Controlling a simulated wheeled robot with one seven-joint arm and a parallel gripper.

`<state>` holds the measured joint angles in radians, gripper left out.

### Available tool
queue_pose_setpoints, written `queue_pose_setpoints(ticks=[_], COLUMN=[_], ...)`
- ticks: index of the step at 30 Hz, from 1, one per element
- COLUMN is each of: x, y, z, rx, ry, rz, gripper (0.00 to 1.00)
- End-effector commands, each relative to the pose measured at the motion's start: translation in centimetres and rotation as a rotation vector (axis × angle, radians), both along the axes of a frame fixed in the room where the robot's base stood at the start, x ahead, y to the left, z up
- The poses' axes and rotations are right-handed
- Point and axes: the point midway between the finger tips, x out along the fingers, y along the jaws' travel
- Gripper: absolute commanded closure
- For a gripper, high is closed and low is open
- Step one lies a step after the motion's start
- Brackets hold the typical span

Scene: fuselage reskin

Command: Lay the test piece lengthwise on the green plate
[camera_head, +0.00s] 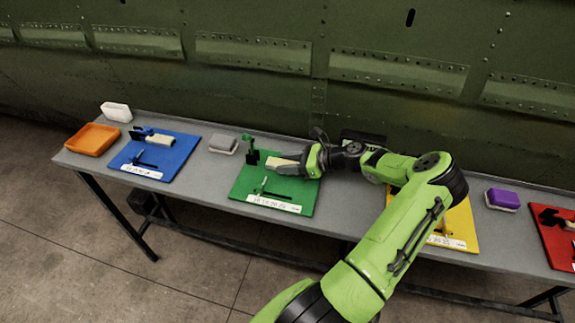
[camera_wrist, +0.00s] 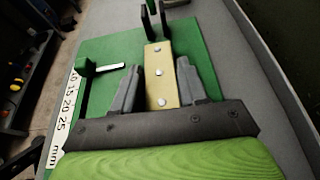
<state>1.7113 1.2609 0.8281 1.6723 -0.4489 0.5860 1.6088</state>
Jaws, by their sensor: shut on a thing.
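The test piece (camera_head: 278,162) is a beige strip over the upper part of the green plate (camera_head: 240,187). In the wrist view the test piece (camera_wrist: 161,76) shows metal rivets along its length and points away from me, its far end close to two dark upright prongs (camera_wrist: 155,22). My gripper (camera_head: 287,167) comes in from the right in the head view. In the wrist view my gripper's grey fingers (camera_wrist: 159,66) flank the piece, shut on it. I cannot tell whether its underside touches the green plate (camera_wrist: 108,50).
The green plate carries a black clamp post (camera_head: 252,157), a small green-and-black part (camera_head: 262,189) and a number label (camera_head: 273,203). A blue plate (camera_head: 170,167) and orange tray (camera_head: 92,139) lie left; a yellow plate (camera_head: 462,222) lies right. The fuselage wall rises behind the table.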

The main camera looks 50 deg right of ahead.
Motion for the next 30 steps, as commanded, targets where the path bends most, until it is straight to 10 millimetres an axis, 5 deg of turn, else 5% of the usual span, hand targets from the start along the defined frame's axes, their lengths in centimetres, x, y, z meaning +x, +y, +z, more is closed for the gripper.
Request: queue_pose_setpoints(ticks=[8,9,13,23,30], x=[0.0,0.0,0.0,-0.2,-4.5], y=[0.0,0.0,0.0,-0.1,-2.5], z=[-0.1,0.0,0.0,0.4,3.2], rx=[-0.002,-0.003,-0.003,-0.002,-0.001], ry=[-0.001,-0.001,-0.001,-0.001,-0.001], rz=[0.000,0.000,0.000,-0.001,-0.006], gripper=[0.89,0.52,0.32,0.32,0.32])
